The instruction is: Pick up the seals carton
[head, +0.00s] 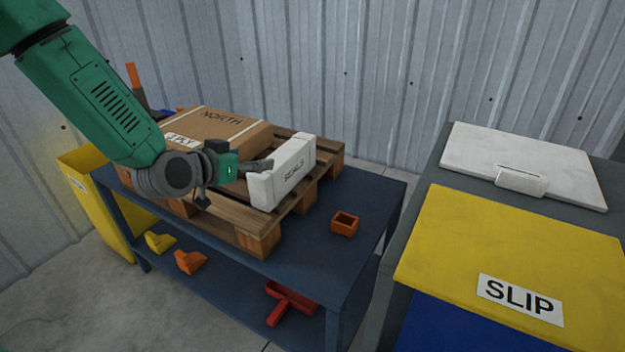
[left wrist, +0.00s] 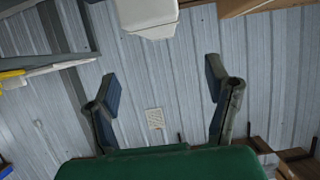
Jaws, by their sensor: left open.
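The seals carton (head: 285,175) is a white box with SEALS lettered on its side. It stands at the near right of the wooden pallet (head: 246,222) in the head view. A white box that looks like the same carton shows at the top edge of the left wrist view (left wrist: 148,14). My left gripper (head: 258,167) is beside the carton's left face in the head view, and its dark fingers partly overlap it. I cannot tell whether they touch. In the left wrist view the fingers (left wrist: 160,80) are spread with nothing between them. My right gripper is out of view.
A brown carton marked NORTH (head: 222,125) lies on the pallet behind the gripper. The pallet stands on a blue table (head: 372,205) with a small orange box (head: 344,223). A grey bench with a yellow SLIP panel (head: 510,245) stands at the right.

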